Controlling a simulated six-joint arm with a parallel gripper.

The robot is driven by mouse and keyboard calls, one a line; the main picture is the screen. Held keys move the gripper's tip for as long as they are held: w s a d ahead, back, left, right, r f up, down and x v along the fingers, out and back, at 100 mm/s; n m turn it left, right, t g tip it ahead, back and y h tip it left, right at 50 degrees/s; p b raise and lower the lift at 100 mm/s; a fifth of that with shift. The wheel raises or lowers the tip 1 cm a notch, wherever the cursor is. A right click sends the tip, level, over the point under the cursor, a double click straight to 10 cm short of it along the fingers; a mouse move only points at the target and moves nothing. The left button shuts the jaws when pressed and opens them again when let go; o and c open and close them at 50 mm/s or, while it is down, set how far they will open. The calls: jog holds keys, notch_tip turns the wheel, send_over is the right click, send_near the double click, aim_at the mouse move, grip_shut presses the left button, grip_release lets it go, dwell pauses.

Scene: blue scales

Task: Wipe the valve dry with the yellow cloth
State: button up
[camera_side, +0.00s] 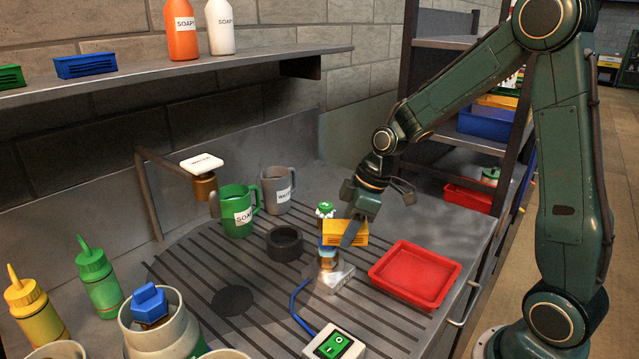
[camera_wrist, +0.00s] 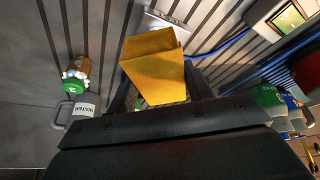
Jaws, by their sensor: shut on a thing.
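My gripper (camera_side: 350,232) is shut on the yellow cloth (camera_side: 338,234), which hangs as a folded piece above a metal fixture. In the wrist view the cloth (camera_wrist: 152,62) fills the space between my fingers (camera_wrist: 150,92). A green-capped valve (camera_side: 325,211) stands just behind the cloth, with white specks like foam around its cap; its lower part is hidden. In the wrist view this valve (camera_wrist: 76,76) shows a brass body, left of the cloth and apart from it. A blue-topped brass part (camera_side: 327,260) sits on the metal fixture (camera_side: 336,279) below the cloth.
A red tray (camera_side: 415,274) lies right of the fixture. A dark ring (camera_side: 285,243), a green soap mug (camera_side: 239,211) and a grey water mug (camera_side: 277,189) stand left. A blue cable runs to a switch box (camera_side: 334,345). A bucket (camera_side: 165,335) holds another blue-capped part.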

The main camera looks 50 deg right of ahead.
jog(key=shift+w+a, duration=0.25)
jog(key=shift+w, duration=0.05)
dwell(0.4)
jog(key=shift+s+d+f, duration=0.25)
jog(key=shift+s+d, duration=0.2)
jog(key=shift+s, duration=0.2)
jog(key=shift+s+d, duration=0.1)
jog(key=shift+s, duration=0.05)
jog(key=shift+c, duration=0.4)
jog(key=shift+w+a, duration=0.65)
jog(key=shift+w, duration=0.1)
